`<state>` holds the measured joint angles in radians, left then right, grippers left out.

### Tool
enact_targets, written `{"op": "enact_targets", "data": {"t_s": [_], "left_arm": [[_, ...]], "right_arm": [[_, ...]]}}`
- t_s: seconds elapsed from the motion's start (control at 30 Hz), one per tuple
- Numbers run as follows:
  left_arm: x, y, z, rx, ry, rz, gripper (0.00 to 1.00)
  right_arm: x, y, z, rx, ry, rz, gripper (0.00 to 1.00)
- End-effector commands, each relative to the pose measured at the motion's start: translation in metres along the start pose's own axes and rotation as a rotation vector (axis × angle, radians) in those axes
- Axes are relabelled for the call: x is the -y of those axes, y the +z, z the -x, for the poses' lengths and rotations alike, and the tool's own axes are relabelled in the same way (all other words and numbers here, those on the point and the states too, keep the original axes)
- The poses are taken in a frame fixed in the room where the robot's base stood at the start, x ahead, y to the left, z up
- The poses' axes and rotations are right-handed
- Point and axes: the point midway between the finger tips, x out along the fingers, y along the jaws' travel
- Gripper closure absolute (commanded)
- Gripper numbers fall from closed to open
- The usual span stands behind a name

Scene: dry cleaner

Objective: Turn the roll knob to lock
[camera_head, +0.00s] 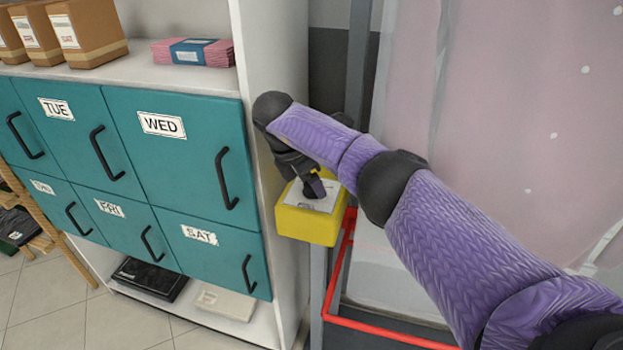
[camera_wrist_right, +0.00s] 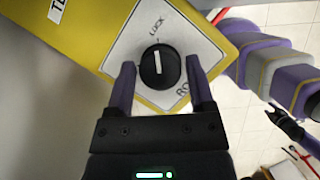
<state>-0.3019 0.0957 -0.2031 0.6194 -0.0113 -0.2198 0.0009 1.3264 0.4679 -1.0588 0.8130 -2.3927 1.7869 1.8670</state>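The roll knob (camera_wrist_right: 160,67) is a round black knob with a white pointer line. It sits on a white label plate (camera_wrist_right: 205,45) on a yellow box (camera_head: 306,226). The word LOCK is above the knob in the wrist view, and the pointer line runs nearly upright toward it. Lettering starting "RO" is at the lower right. My right gripper (camera_head: 315,188) is at the box; in the wrist view its open fingers (camera_wrist_right: 161,78) stand either side of the knob with gaps showing. What looks like my left gripper (camera_wrist_right: 287,122) is small at the right of the wrist view.
A shelf unit with teal drawers (camera_head: 185,140) stands left of the box, its white side panel (camera_head: 265,60) close by. A red rail (camera_head: 385,333) runs below and right of the box. A pale pink translucent sheet (camera_head: 520,110) hangs behind my right arm.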

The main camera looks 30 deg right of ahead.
Motion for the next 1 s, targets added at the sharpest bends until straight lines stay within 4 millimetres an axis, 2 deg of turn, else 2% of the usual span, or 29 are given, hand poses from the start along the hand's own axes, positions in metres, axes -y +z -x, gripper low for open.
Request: {"op": "enact_targets", "data": {"t_s": [0.03, 0.1, 0.4, 0.47, 0.6, 0.73, 0.87, 1.0], "left_arm": [[0.0, 0.0, 0.0, 0.0, 0.0, 0.0, 0.41], [0.0, 0.0, 0.0, 0.0, -0.001, 0.0, 0.41], [0.001, 0.0, 0.001, 0.0, -0.001, 0.0, 0.41], [0.001, 0.0, 0.003, -0.001, -0.001, 0.0, 0.41], [0.001, -0.001, 0.009, -0.002, -0.002, 0.0, 0.41], [0.002, -0.001, 0.012, -0.002, -0.003, 0.0, 0.41], [0.002, -0.001, 0.013, -0.001, -0.004, 0.001, 0.41], [0.001, -0.001, 0.012, 0.0, -0.003, 0.001, 0.41]], "right_arm": [[0.0, 0.0, 0.0, 0.0, 0.0, 0.0, 0.18], [0.0, 0.0, 0.0, 0.0, 0.0, 0.0, 0.06], [0.0, 0.0, 0.005, 0.0, 0.001, 0.001, 0.06], [-0.001, 0.001, 0.015, 0.0, 0.003, 0.001, 0.06], [-0.001, 0.001, 0.052, -0.001, 0.006, 0.001, 0.06], [0.0, 0.001, 0.081, 0.0, 0.003, 0.0, 0.06], [0.0, 0.0, 0.097, 0.0, 0.001, 0.0, 0.06], [0.0, 0.0, 0.1, 0.0, 0.0, 0.0, 0.06]]}}
